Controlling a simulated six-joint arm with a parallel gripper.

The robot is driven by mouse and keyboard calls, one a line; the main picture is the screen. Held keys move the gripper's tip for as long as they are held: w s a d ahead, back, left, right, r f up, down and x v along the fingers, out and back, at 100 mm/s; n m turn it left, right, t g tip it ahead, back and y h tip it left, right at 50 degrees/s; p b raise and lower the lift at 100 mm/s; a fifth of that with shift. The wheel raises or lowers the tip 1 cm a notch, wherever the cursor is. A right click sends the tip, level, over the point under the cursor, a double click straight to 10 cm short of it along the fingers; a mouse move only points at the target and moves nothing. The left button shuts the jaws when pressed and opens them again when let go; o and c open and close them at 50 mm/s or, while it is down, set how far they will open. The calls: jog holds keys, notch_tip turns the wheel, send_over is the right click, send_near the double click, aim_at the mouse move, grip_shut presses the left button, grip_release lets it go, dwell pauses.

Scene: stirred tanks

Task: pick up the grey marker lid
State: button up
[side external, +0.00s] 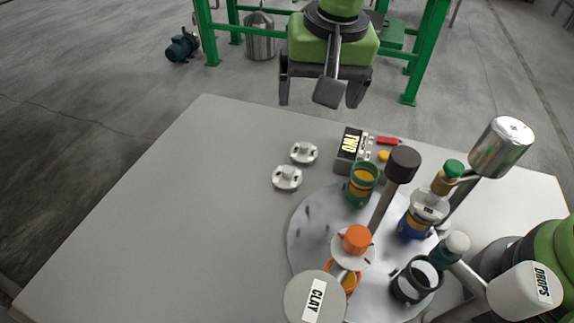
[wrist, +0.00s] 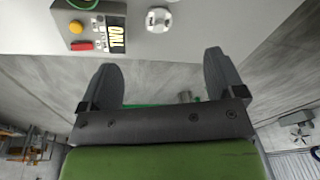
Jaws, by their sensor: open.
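Two pale grey-white lids with small raised centres lie on the table left of the control box. The farther lid (side external: 304,153) and the nearer lid (side external: 287,177) look alike, and I cannot tell which is the grey marker lid. One lid (wrist: 158,19) shows at the top of the wrist view, ahead of the fingers. My gripper (side external: 319,98) is open and empty, raised beyond the table's far edge, well apart from both lids.
A control box marked TWO (side external: 350,150) stands right of the lids. A round pale plate (side external: 312,230) carries several coloured vessels with stirrers. Posts with a dark head (side external: 403,164) and a silver head (side external: 501,147) rise there. The table's left side (side external: 170,220) is clear.

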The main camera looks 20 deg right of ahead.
send_near(287, 170)
jog(key=shift+g+h, duration=0.3)
jog(key=shift+h, duration=0.1)
notch_tip(287, 170, down, 5)
jog(key=shift+w+r, duration=0.2)
jog(key=shift+w+a+f, duration=0.1)
jog(key=shift+w+f, duration=0.1)
jog(key=shift+f, duration=0.75)
jog(key=shift+w+d+f, duration=0.1)
jog(key=shift+w+f, duration=0.1)
jog(key=shift+f, duration=0.8)
jog(key=shift+w+a+f, duration=0.1)
jog(key=shift+w+f, duration=0.15)
jog(key=shift+f, duration=0.7)
jog(key=c, duration=1)
jog(key=r, duration=1)
jog(key=shift+s+d+r, duration=0.2)
jog(key=shift+d, duration=0.1)
jog(key=s+d+r+m, duration=0.1)
jog(key=s+d+m, duration=0.1)
jog(key=d, duration=0.1)
jog(key=s+d+r+m, duration=0.2)
jog(key=s+d, duration=0.1)
jog(key=s+d+r+m, duration=0.2)
jog(key=s+d, duration=0.1)
jog(key=shift+s+r+m+h, duration=0.1)
jog(key=shift+s+m+h, duration=0.15)
jog(key=shift+m+h, duration=0.05)
